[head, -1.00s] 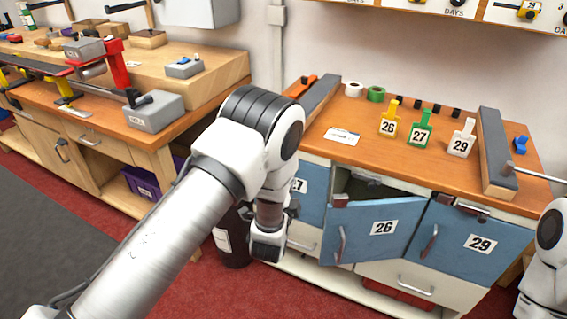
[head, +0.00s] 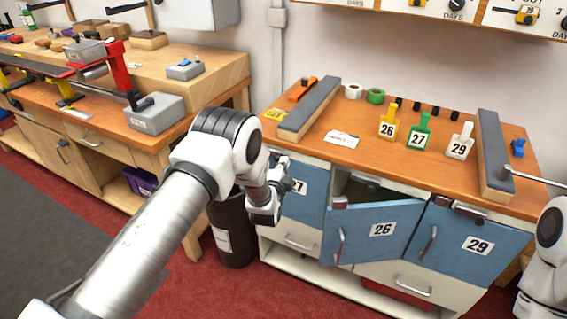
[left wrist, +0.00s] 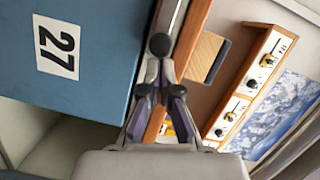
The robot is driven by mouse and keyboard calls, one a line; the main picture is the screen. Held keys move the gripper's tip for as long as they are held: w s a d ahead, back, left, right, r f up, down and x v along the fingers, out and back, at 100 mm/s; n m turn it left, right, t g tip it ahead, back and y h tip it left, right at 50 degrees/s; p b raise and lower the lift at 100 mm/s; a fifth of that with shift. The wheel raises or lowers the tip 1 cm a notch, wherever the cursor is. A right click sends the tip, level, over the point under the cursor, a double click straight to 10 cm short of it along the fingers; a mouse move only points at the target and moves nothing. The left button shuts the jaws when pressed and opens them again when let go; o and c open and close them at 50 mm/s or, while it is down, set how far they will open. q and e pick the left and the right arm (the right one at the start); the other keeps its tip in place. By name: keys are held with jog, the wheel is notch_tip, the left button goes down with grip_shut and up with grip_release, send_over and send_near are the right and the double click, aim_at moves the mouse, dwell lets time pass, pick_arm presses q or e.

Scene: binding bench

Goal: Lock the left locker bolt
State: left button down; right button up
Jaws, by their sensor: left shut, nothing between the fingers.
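The left locker has a blue door marked 27 (head: 308,190), at the left of the cabinet, and it looks closed. In the left wrist view the door (left wrist: 85,90) fills the left side. A dark round knob (left wrist: 160,44), which looks like the bolt's handle, sits beside the door's edge near a metal strip. My left gripper (head: 287,180) is in front of the upper left of door 27 and partly covers it. In the left wrist view the gripper (left wrist: 163,85) is shut and empty, its tips close to the knob; I cannot tell whether they touch. My right gripper is out of view.
The middle door 26 (head: 372,232) stands partly open and juts outward. Door 29 (head: 465,243) is at the right. Number tags stand on the wooden top (head: 370,150). A dark bin (head: 234,235) stands on the floor under my left arm.

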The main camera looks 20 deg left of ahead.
aim_at(273, 151)
pick_arm(q)
jog(key=shift+a, duration=0.25)
jog(key=a, duration=0.1)
jog(key=a+b, duration=0.1)
jog(key=a, duration=0.2)
jog(key=shift+w+a+b, duration=0.25)
jog(key=shift+a+b, duration=0.05)
jog(key=shift+d, duration=0.15)
